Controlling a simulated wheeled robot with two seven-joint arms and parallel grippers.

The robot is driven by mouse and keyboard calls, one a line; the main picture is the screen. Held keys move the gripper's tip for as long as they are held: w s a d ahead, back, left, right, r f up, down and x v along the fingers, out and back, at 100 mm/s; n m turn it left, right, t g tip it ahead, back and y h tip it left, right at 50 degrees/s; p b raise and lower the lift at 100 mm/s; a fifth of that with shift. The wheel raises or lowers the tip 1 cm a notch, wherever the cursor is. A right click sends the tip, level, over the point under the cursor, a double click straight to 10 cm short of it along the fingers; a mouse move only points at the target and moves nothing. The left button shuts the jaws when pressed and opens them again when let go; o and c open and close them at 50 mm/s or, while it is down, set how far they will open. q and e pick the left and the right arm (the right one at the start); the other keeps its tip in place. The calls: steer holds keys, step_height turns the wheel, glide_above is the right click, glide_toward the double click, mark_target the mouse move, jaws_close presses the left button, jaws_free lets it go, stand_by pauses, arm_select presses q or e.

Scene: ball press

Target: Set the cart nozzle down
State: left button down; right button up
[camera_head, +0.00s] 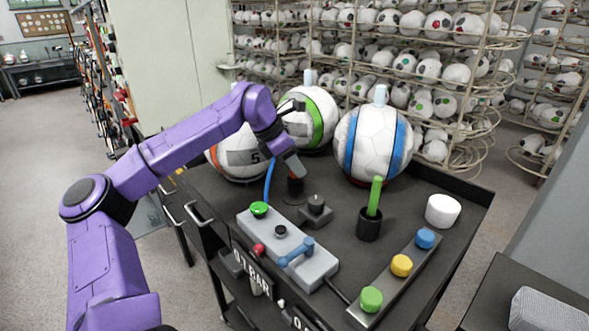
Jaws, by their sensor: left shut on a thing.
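My left gripper (293,168) reaches over the black cart (440,190) from the left and points down. It is shut on the cart nozzle (295,186), a small dark cylinder with a reddish band; the fingers hide its top. A blue hose (270,180) runs down beside it towards the grey control box (290,255). The nozzle's lower end is close to the cart top; I cannot tell whether it touches. A small dark block with a short pin (316,208) stands just in front and to the right. My right gripper is out of view.
An orange-striped ball (230,158), a green-striped ball (318,120) and a blue-striped ball (372,145) stand along the back. A black cup (369,226) holds a green stick. A white cylinder (443,211) and a coloured button strip (402,266) are at right.

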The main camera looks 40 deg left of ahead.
arm_select(q)
step_height(320, 180, down, 2)
steer(key=shift+f+p, duration=0.15)
steer(key=shift+p, duration=0.15)
steer(key=shift+s, duration=0.1)
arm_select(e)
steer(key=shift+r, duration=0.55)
arm_select(q)
steer(key=shift+f, duration=0.1)
steer(key=shift+f, duration=0.15)
steer(key=c, duration=0.8)
jaws_free()
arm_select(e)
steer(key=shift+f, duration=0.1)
arm_select(q)
steer(key=shift+r, duration=0.25)
steer(key=b+v, duration=0.2)
steer(key=v, duration=1)
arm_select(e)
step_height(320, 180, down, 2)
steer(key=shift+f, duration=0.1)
